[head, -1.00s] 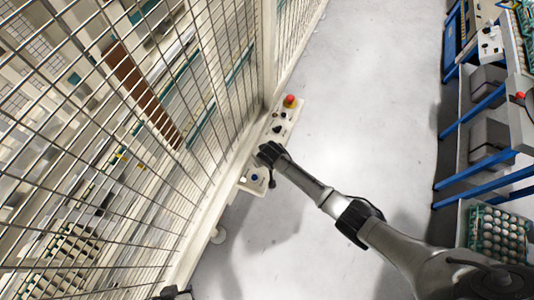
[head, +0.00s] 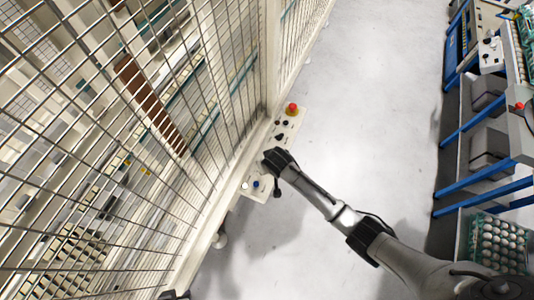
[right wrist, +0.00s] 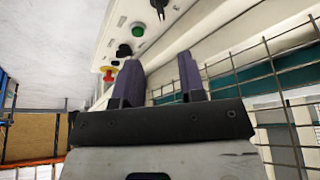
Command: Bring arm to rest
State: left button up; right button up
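My right gripper (head: 272,160) reaches in from the right, over the middle of a pale control panel (head: 266,146) on the fence. In the right wrist view its two dark fingers (right wrist: 159,62) stand apart with nothing between them, so it is open and empty. The panel also shows there (right wrist: 96,60), beyond the fingertips, with a green button (right wrist: 138,30), a black knob (right wrist: 124,50) and a red stop button (right wrist: 108,73). I cannot tell whether the fingers touch the panel. My left gripper cannot be made out; a small dark piece at the bottom edge is unclear.
A wire mesh fence (head: 200,100) fills the left side. Open grey floor (head: 375,100) lies between it and a blue-framed bench (head: 485,200) on the right. An egg tray (head: 498,243) stands at the lower right.

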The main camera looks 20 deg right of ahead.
dwell(0.3)
jog(key=s+r+n+t, duration=0.2)
jog(key=r, duration=0.7)
jog(key=s+r+n+t, duration=0.1)
jog(key=s+r+n, duration=0.15)
jog(key=r, duration=0.75)
jog(key=s+d+f+m+g, duration=0.1)
jog(key=s+d+f, duration=0.1)
jog(key=s, duration=0.7)
jog(key=s+d+f+g+p, duration=0.1)
jog(key=s+d+f+g, duration=0.15)
jog(key=s, duration=0.55)
jog(key=s+d+f+m+g, duration=0.1)
jog(key=s+f, duration=0.2)
jog(key=s, duration=0.6)
notch_tip(320, 180, up, 22)
jog(key=p, duration=2.2)
jog(key=shift+w+t, duration=0.15)
jog(key=shift+t, duration=0.2)
